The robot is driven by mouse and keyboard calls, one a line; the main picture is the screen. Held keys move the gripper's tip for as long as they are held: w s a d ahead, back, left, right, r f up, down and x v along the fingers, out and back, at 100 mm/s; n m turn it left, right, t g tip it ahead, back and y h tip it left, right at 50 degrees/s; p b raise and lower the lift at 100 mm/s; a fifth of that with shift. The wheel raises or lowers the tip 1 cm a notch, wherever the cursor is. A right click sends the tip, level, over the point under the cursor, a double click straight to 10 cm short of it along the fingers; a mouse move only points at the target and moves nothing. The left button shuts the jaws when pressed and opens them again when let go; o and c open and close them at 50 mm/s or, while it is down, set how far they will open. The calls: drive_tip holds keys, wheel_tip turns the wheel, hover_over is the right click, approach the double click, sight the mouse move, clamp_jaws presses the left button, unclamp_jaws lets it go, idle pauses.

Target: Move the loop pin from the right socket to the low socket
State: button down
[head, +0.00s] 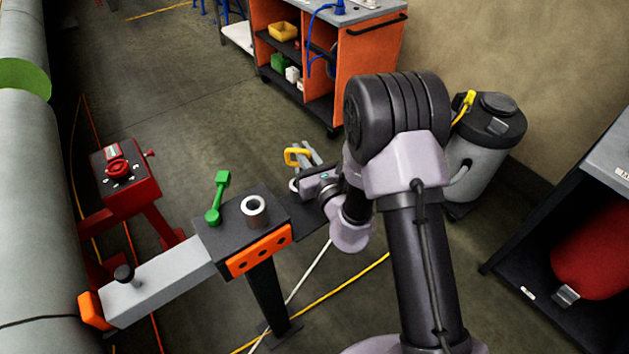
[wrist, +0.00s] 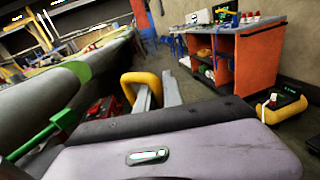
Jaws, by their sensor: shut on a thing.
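The yellow loop pin (head: 292,157) shows beside the light grey fingers of my gripper (head: 308,155) in the head view. In the wrist view, the yellow loop (wrist: 128,84) stands at the fingers (wrist: 155,93), which are shut on it. Its shank is hidden, so I cannot tell whether it is in a socket. An open steel-rimmed socket (head: 254,209) stands on the dark plate, left of my gripper. A pale curved rim (head: 293,185) shows just below the loop, mostly hidden by my wrist. I cannot tell which socket is the right or the low one.
A green handled pin (head: 217,197) stands on the dark plate (head: 232,238), left of the steel socket. A grey beam (head: 160,285) with a black knob (head: 124,274) runs to the lower left. A red box (head: 125,170) stands beyond it. An orange cart (head: 370,55) is at the back.

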drive_tip(key=shift+s+a+f+b, duration=0.1)
drive_tip(key=shift+f+b, duration=1.1)
drive_tip(key=shift+f, duration=1.75)
drive_tip(key=c, duration=1.5)
unclamp_jaws()
drive_tip(key=shift+r, duration=0.1)
